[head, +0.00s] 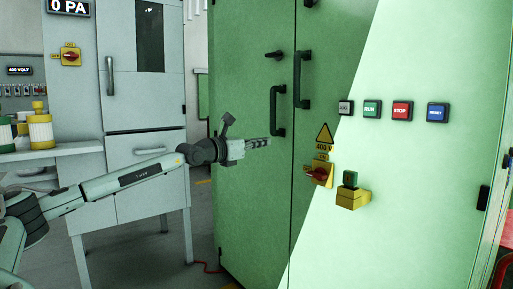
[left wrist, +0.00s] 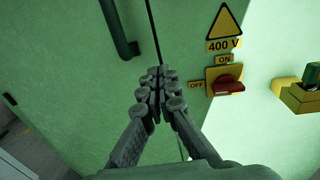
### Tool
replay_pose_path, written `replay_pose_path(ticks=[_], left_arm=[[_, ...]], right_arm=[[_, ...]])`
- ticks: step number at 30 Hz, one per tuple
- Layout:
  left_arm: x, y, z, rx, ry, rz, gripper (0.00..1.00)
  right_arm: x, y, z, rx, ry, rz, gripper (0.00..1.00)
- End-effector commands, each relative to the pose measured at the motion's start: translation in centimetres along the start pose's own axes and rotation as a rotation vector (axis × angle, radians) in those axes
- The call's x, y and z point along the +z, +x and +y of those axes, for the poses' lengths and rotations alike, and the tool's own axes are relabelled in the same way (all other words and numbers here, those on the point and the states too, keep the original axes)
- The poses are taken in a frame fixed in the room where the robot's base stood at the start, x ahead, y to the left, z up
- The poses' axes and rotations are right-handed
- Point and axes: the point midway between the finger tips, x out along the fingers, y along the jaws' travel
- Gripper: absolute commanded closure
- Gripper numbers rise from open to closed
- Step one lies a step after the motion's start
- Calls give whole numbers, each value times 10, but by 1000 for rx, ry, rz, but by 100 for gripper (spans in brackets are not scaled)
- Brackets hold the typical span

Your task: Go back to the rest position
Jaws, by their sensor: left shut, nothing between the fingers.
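My left gripper (head: 258,143) reaches in from the left in the head view, in front of the green cabinet (head: 240,200). In the left wrist view its fingers (left wrist: 159,88) are together with nothing between them. It is below and left of the black door handles (head: 301,80) in the head view. A yellow switch with a red knob (head: 319,173) is to its right, and the same switch shows in the left wrist view (left wrist: 226,86). I cannot tell how far the fingertips are from the door. My right gripper is in neither view.
Buttons line the cabinet's right part, with RUN (head: 372,109), STOP (head: 402,110) and RESET (head: 437,112) among them. A yellow box with a green button (head: 351,190) sticks out below. A grey cabinet (head: 150,130) on legs and a shelf with yellow containers (head: 40,128) are at left.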

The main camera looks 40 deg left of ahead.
Motion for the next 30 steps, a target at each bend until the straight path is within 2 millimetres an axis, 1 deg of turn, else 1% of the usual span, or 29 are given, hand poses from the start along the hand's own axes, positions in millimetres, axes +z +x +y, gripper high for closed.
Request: replay_pose_path(ticks=[1, 6, 15, 17, 19, 20, 23, 24, 26, 27, 29, 30], left_arm=[[-3, -6, 2, 2, 4, 3, 100], [-1, -16, 2, 1, 1, 2, 100], [-1, -18, 1, 0, -3, 1, 100], [-6, -16, -3, -9, -15, 6, 100], [-19, -12, -16, -33, -49, 19, 100], [-28, -9, -25, -49, -73, 28, 100], [-68, 0, -69, -126, -195, 72, 100], [-87, 3, -91, -163, -260, 95, 100], [-115, 4, -128, -221, -368, 132, 100], [-133, 3, -154, -260, -444, 158, 100], [-158, -1, -192, -316, -562, 197, 100], [-173, -6, -219, -354, -646, 227, 100]], right_arm=[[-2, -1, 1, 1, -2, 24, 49], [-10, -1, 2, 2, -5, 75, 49], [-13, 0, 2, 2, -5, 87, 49], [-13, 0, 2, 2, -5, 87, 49], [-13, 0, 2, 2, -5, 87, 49], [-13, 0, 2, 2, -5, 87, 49], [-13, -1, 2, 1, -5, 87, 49], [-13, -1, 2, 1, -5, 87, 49], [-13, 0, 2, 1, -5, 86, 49], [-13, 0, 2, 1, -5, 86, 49], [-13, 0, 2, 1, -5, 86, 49], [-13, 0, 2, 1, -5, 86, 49]])
